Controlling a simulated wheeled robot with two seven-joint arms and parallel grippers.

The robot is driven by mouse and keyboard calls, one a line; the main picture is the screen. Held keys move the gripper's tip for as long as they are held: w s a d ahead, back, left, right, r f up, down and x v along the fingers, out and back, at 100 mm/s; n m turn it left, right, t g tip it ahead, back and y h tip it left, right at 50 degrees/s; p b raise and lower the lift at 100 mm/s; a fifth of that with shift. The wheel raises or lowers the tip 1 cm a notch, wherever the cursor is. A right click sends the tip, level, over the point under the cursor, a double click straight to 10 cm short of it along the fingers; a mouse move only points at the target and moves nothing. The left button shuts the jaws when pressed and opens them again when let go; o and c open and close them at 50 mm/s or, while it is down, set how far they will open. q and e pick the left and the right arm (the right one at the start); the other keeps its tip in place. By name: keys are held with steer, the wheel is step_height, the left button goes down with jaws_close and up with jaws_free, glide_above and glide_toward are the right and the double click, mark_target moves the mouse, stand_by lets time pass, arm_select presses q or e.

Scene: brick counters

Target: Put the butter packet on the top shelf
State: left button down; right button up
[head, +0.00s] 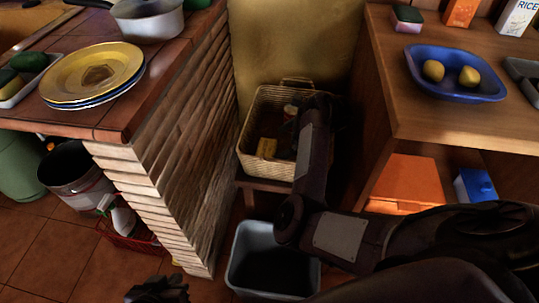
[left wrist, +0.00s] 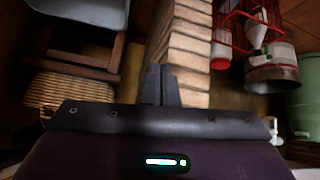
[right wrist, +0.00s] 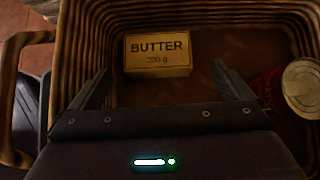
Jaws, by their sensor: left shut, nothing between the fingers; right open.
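The butter packet (head: 267,148) is a small yellow box lying in a wicker basket (head: 252,168) on a low wooden stool. In the right wrist view the packet (right wrist: 157,56) shows its "BUTTER" label, near the basket's far wall. My right gripper (right wrist: 160,72) is open over the basket, its fingers on either side of the packet's near end and apart from it. In the head view my right arm hides part of the basket. My left gripper (left wrist: 161,72) is shut and empty, low at the bottom left of the head view (head: 157,290). I cannot tell which surface is the top shelf.
A can (right wrist: 301,84) lies in the basket at the right. The wooden unit at right bears a blue bowl (head: 455,90) on top and an orange box (head: 405,180) below. A grey bin (head: 240,275) stands before the stool. A brick counter (head: 165,140) stands left.

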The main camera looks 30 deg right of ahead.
mark_target(272, 149)
steer(key=shift+w+a+f, duration=0.25)
steer(key=shift+a+f, duration=0.1)
steer(key=shift+f, duration=0.2)
arm_select(q)
steer(key=w+r+t+h, duration=0.1)
steer(key=w+r+t, duration=0.1)
steer(key=w+r, duration=0.1)
steer(key=w+d+r+t+h+b, duration=0.1)
steer(key=w+r+t, duration=0.2)
steer(key=r, duration=0.3)
steer(key=w+d+r+t+h+b, duration=0.1)
steer(key=w+r+t, duration=0.1)
steer(key=r, duration=0.3)
steer(key=shift+w+r+t, duration=0.15)
steer(key=shift+w+t, duration=0.25)
steer(key=shift+t, duration=0.2)
arm_select(e)
steer(key=x, duration=0.2)
steer(key=shift+a+f, duration=0.25)
steer(key=shift+f, duration=0.1)
steer(key=shift+b+x, duration=0.85)
steer(key=shift+x, duration=0.3)
arm_select(q)
step_height(272, 149, up, 11)
steer(key=a+t+h, duration=0.1)
steer(key=t+h, duration=0.1)
steer(key=t, duration=0.3)
steer(key=shift+r+t, duration=0.2)
steer(key=shift+t, duration=0.1)
